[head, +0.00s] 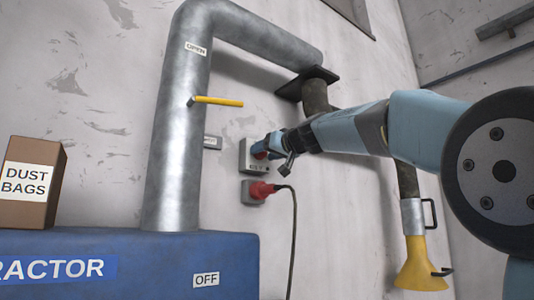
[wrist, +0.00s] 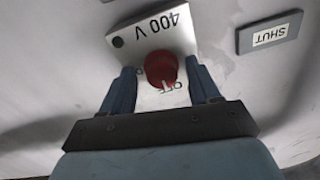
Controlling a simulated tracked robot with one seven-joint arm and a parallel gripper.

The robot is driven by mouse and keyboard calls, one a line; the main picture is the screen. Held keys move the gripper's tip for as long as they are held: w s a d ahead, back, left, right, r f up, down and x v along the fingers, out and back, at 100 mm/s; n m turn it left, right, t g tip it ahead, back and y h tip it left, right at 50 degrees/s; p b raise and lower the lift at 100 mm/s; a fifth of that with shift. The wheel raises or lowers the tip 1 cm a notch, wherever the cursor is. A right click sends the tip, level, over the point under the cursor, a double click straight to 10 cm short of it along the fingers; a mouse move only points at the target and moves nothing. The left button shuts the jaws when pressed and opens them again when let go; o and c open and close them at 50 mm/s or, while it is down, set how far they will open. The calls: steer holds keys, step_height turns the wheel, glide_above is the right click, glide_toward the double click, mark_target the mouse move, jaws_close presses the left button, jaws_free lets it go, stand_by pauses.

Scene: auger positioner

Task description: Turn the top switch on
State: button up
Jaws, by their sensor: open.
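The switch is a grey wall box (head: 246,168) marked 400 V, with a round red knob (wrist: 162,67). In the wrist view, the box face (wrist: 175,32) is upside down. The knob's pale mark points at the OFF lettering. My gripper (wrist: 159,70) is open, with one blue finger on each side of the knob. Small gaps seem to show beside the knob; I cannot tell whether either finger touches it. In the head view my gripper (head: 273,148) reaches the box from the right and hides most of the knob.
A red plug (head: 261,190) with a hanging cable sits just below the box. A SHUT plate (head: 212,142) is left of it. A metal duct (head: 178,130) with a yellow lever (head: 218,101) stands further left. A yellow nozzle (head: 422,265) hangs at the right.

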steer(key=c, duration=1)
steer(key=shift+d, duration=0.15)
